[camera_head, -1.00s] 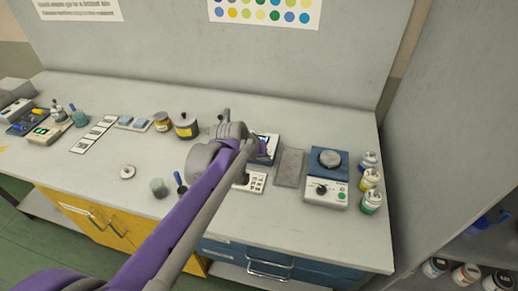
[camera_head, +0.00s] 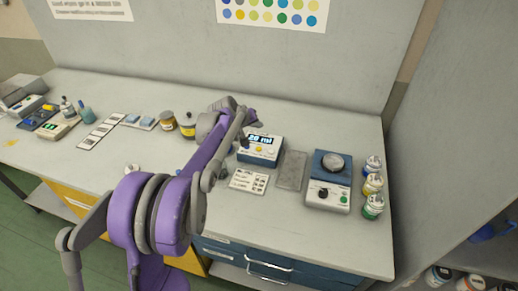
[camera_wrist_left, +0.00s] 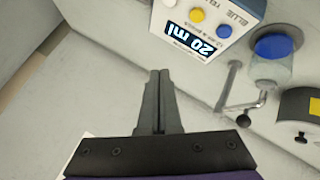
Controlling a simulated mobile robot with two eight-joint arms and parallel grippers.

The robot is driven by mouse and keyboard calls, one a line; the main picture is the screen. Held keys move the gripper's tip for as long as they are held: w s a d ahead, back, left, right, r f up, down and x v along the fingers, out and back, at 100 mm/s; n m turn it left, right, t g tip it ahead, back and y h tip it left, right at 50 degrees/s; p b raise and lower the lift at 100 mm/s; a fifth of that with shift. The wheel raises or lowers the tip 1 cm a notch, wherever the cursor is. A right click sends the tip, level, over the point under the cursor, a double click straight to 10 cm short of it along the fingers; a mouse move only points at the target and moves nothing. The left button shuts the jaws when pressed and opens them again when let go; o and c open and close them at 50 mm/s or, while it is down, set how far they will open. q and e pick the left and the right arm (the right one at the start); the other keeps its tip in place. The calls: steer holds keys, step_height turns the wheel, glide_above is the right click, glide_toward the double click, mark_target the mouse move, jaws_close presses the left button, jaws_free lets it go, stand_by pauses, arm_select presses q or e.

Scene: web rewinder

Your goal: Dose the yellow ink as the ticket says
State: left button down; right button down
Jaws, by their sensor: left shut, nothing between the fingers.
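The ink dispenser (camera_head: 260,150) is a white and blue box on the bench, with a lit display reading "20 ml". My left gripper (camera_head: 244,140) is by the dispenser's left side in the head view. In the wrist view the gripper (camera_wrist_left: 159,75) is shut and empty, apart from the buttons. A white printed card (camera_head: 249,181) lies in front of the dispenser; its text is unreadable.
A blue-lidded jar (camera_wrist_left: 272,62) and a yellow-labelled can (camera_head: 188,126) stand left of the dispenser. A grey mat (camera_head: 291,170), a stirrer-like device (camera_head: 329,180) and several small cans (camera_head: 373,185) are to the right.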

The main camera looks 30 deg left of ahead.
arm_select(q)
steer(key=shift+f, duration=0.15)
steer(key=b, duration=0.5)
glide_above(259, 149)
steer(key=s, duration=0.1)
step_height(259, 149, down, 8)
steer(key=shift+r, duration=0.15)
steer(key=shift+f, duration=0.4)
stand_by(1.2)
steer(key=shift+f+b, duration=0.4)
steer(key=shift+f, duration=0.4)
stand_by(0.4)
steer(key=shift+r, duration=0.1)
steer(key=shift+r+p, duration=0.35)
steer(key=shift+r, duration=0.35)
